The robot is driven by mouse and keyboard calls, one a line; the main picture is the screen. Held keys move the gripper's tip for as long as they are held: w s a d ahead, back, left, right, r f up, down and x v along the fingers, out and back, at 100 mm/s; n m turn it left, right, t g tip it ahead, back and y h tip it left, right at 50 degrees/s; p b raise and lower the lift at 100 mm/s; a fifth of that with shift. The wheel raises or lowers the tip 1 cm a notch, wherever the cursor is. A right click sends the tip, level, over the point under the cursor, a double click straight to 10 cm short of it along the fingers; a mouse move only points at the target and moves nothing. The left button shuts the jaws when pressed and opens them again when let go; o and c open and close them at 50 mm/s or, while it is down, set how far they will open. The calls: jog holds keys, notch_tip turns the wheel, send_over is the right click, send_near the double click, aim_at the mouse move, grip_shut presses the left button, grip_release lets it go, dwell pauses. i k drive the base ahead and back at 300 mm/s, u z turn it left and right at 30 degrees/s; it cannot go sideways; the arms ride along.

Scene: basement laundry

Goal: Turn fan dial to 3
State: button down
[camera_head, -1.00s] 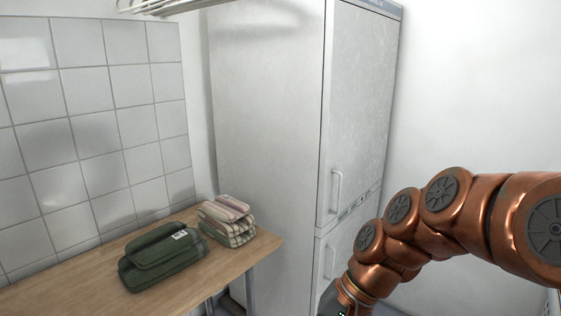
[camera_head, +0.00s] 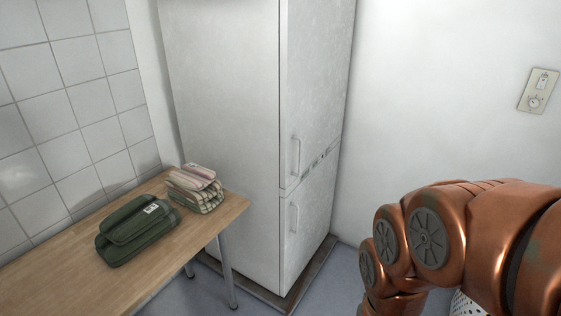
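A beige wall plate (camera_head: 538,91) is on the white wall at the far right. It has a small switch at its top and a round dial (camera_head: 533,102) below. The dial's markings are too small to read, so I cannot tell its setting. My copper-coloured arm fills the lower right, below and left of the plate. My gripper is outside the picture, below its lower edge.
A tall white fridge (camera_head: 225,130) stands in the middle. A wooden table (camera_head: 70,289) at the left holds a green folded bundle (camera_head: 137,231) and folded striped cloths (camera_head: 196,188). Grey floor (camera_head: 340,285) shows right of the fridge.

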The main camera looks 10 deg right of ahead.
aim_at(533, 103)
jog(key=z, duration=1.6)
jog(key=k, duration=0.6)
jog(key=u, duration=0.7)
jog(key=i, duration=1.5)
jog(key=z, duration=0.25)
